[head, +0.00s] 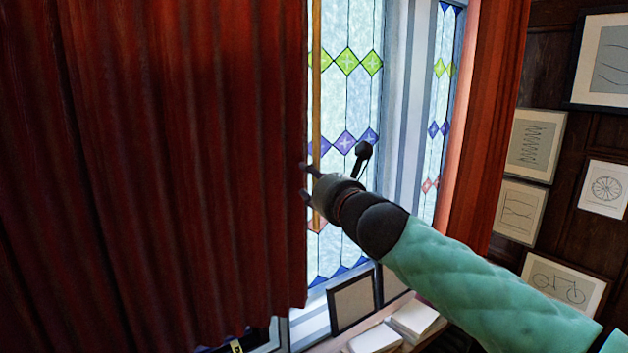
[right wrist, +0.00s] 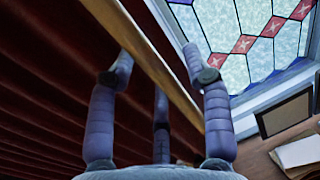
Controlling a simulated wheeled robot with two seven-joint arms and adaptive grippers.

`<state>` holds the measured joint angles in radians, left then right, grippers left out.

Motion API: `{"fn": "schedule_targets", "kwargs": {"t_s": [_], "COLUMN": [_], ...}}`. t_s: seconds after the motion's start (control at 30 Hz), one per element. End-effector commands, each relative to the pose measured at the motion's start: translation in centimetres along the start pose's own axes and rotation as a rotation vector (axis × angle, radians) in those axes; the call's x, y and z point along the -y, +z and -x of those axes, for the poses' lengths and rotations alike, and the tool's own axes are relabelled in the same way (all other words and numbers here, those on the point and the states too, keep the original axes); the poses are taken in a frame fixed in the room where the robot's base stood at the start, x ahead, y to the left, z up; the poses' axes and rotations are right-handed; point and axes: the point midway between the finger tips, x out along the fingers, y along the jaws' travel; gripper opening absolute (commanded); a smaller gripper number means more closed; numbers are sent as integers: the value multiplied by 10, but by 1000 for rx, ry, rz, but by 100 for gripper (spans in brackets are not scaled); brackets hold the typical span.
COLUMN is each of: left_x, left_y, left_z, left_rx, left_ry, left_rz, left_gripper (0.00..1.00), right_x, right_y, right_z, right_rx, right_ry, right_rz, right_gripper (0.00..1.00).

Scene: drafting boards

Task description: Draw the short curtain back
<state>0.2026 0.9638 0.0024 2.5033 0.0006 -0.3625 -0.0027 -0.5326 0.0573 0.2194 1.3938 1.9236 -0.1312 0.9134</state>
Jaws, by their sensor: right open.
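The dark red curtain (head: 180,150) hangs in folds across the left half of the head view, its right edge beside a stained-glass window (head: 345,100). A thin wooden rod (head: 316,60) runs upright along that edge. My right gripper (head: 306,182) is at the curtain's edge, at the rod. In the right wrist view its fingers (right wrist: 158,60) are open, and the rod (right wrist: 160,75) passes between them with red folds (right wrist: 50,110) to the left. I cannot tell whether any finger touches the rod. My left gripper is not in view.
A narrower red curtain (head: 490,130) hangs right of the window. Below stand a dark frame (head: 352,302) and white books or boxes (head: 415,318) on a ledge. Framed drawings (head: 530,143) hang on the dark panelled wall at the right.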

Motion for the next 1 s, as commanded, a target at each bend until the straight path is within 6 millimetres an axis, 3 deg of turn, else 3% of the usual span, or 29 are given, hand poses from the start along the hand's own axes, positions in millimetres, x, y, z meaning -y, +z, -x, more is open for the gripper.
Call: {"fn": "schedule_targets", "kwargs": {"t_s": [0.27,0.43,0.47,0.77,0.87,1.0], "left_x": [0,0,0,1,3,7], "left_y": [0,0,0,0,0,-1], "left_z": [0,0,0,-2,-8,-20], "left_rx": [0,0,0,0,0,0], "left_ry": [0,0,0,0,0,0], "left_rz": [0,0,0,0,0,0], "left_gripper": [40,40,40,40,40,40], "right_x": [0,0,0,-6,-17,-46], "right_y": [0,0,0,0,-1,-3], "right_z": [-1,-1,-1,0,2,8], "right_rx": [0,0,0,2,2,3], "right_ry": [0,0,0,3,4,7], "right_rz": [0,0,0,1,1,2], "right_gripper": [50,5,0,0,0,0]}}
